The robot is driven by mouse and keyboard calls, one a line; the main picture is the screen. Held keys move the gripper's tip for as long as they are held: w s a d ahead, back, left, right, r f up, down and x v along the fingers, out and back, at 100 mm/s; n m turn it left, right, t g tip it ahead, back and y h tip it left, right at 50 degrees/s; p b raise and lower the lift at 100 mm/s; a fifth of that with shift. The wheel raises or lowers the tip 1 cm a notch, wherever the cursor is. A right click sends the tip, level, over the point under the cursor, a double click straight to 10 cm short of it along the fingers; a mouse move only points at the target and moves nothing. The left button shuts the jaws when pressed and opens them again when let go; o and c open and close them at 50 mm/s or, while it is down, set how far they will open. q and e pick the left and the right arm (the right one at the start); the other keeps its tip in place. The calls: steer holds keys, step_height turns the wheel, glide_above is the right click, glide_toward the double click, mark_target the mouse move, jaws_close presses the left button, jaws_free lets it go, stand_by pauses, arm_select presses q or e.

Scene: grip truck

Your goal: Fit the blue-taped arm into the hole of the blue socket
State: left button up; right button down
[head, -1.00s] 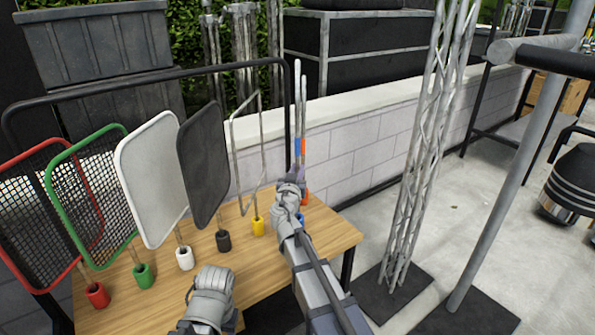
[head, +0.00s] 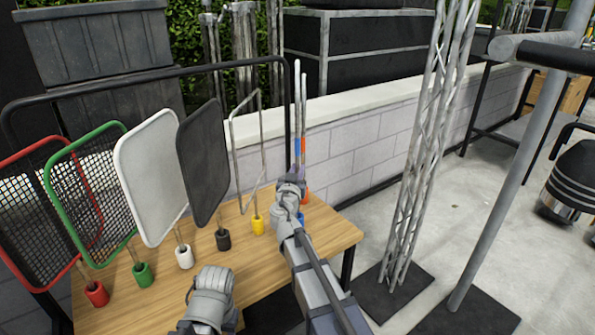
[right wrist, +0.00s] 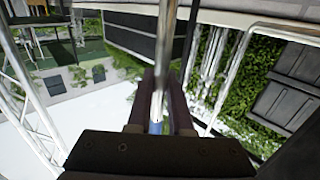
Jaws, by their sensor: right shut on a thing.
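Two thin metal rods stand upright beyond my right wrist in the head view, with blue and orange tape bands partway up. The blue-taped arm (right wrist: 158,85) runs between the fingers of my right gripper (right wrist: 162,115) in the right wrist view, with blue showing low between them. That gripper is shut on it. The blue socket (head: 300,217) sits at the right end of the wooden table, partly hidden by my right arm. The rod's lower end is hidden, so I cannot tell whether it touches the socket. My left gripper's fingers do not show.
The wooden table (head: 335,235) carries a row of red, green, white, black and yellow sockets holding flags. An orange socket (head: 306,197) stands behind the blue one. A truss tower (head: 425,150) stands right of the table, and a low brick wall (head: 365,150) behind.

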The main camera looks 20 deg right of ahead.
steer(key=shift+f, duration=0.25)
steer(key=shift+f+b, duration=1.05)
steer(key=shift+b, duration=0.2)
steer(key=shift+f+h+b, duration=0.3)
steer(key=shift+f+b, duration=0.15)
steer(key=shift+f+g+b, duration=0.3)
steer(key=shift+f+b, duration=1.35)
steer(key=shift+f, duration=0.2)
steer(key=c, duration=0.7)
jaws_free()
steer(key=shift+c, duration=0.2)
steer(key=shift+s+m, duration=0.15)
steer(key=shift+m, duration=0.15)
